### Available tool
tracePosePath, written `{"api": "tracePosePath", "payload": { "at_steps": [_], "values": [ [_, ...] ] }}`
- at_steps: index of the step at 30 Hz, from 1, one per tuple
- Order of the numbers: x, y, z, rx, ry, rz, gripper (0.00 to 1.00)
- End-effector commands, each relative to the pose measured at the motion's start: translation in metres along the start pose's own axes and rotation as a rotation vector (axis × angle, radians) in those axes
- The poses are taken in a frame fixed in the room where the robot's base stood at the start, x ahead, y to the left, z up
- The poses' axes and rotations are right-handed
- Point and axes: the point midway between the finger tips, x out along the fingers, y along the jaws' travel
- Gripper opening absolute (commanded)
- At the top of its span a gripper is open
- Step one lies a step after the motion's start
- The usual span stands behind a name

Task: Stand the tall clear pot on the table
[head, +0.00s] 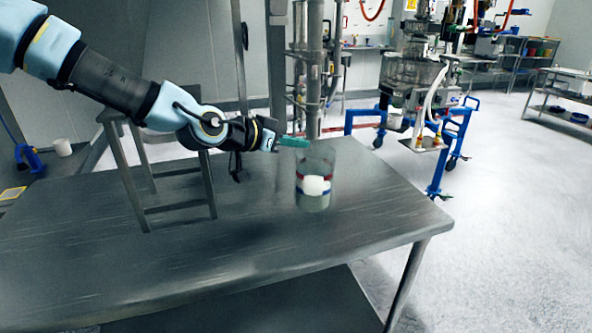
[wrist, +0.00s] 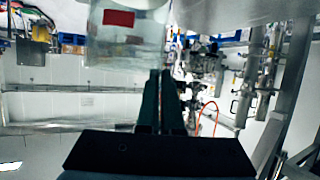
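The tall clear pot (head: 314,199) is see-through, with a red band, a white patch and a blue band. In the head view it looks upright at the table's far right part. I cannot tell whether its base touches the table (head: 250,235). My gripper (head: 304,143) reaches in from the left, its green fingertips at the pot's upper left rim. In the wrist view the fingers (wrist: 163,75) are close together at the edge of the pot (wrist: 112,38) and look shut on its wall. The exact contact is hard to see.
A grey metal frame (head: 140,180) stands at the left of the table. Vertical steel pipes (head: 312,60) rise behind the far edge. A blue wheeled stand (head: 445,160) with equipment is on the floor beyond. The table's front and right parts are clear.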

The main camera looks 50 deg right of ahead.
Motion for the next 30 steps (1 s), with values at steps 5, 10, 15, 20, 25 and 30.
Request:
{"api": "tracePosePath", "payload": {
  "at_steps": [5,10,15,20,25,30],
  "values": [
    [0.006,0.0,0.014,-0.001,0.001,0.001,0.0],
    [0.016,-0.001,0.036,-0.002,0.001,0.001,0.0],
    [0.02,-0.001,0.047,0.001,0.002,-0.001,0.0],
    [0.021,-0.002,0.048,0.002,0.002,-0.001,0.0],
    [0.02,-0.001,0.049,0.001,0.001,-0.001,0.21],
    [0.02,-0.002,0.049,0.001,0.001,-0.001,0.34]
  ]
}}
